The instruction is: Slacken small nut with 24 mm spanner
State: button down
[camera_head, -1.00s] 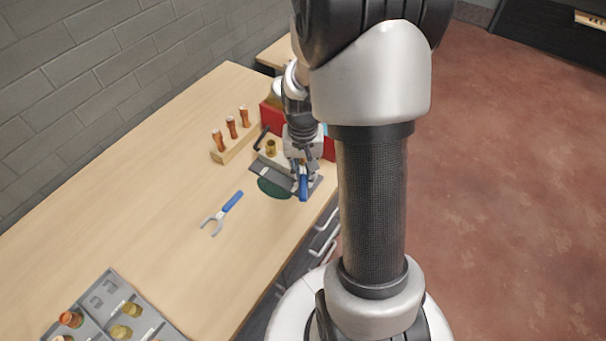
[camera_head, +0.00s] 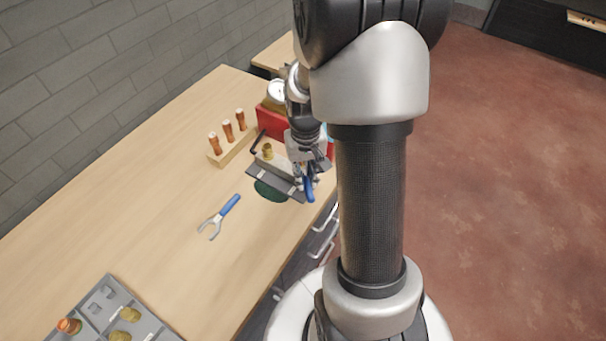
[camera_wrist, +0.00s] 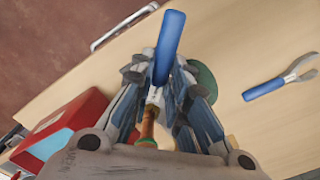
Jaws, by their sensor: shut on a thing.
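My gripper (camera_head: 308,168) is shut on a blue-handled spanner (camera_head: 309,188), over the right end of a grey fixture (camera_head: 262,176) at the table's front edge. In the wrist view the spanner's blue handle (camera_wrist: 168,48) sticks out past the fingers (camera_wrist: 160,92). A brass and copper fitting (camera_wrist: 147,130) shows between the fingers; whether the spanner's jaw sits on a nut there is hidden. A brass fitting (camera_head: 267,151) stands at the fixture's left end. A second blue-handled spanner (camera_head: 220,216) lies loose on the table, and also shows in the wrist view (camera_wrist: 265,89).
A red box (camera_head: 270,121) stands behind the fixture. A wooden block (camera_head: 230,150) holds copper fittings. A grey tray (camera_head: 100,298) with fittings is at the near left. A dark green round patch (camera_head: 270,193) lies beside the fixture.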

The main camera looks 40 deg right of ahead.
jog(key=d+n, duration=0.1)
jog(key=n, duration=0.1)
jog(key=d+n, duration=0.1)
jog(key=d+n+p, duration=0.1)
jog(key=n, duration=0.1)
jog(key=shift+s+n, duration=0.3)
dwell(0.8)
jog(key=shift+w+d+n+p, duration=0.2)
jog(key=shift+d+n, duration=0.35)
jog(key=shift+n, duration=0.5)
jog(key=shift+w+d+n+p, duration=0.1)
jog(key=shift+d+n+p, duration=0.3)
jog(key=shift+n, duration=0.65)
jog(key=shift+s, duration=0.1)
jog(key=shift+s, duration=0.15)
jog(key=shift+s+d, duration=0.3)
jog(key=shift+s, duration=0.35)
jog(key=shift+s+d, duration=0.3)
jog(key=shift+s, duration=0.4)
jog(key=shift+s+d, duration=0.3)
jog(key=shift+s, duration=0.35)
jog(key=shift+r, duration=0.1)
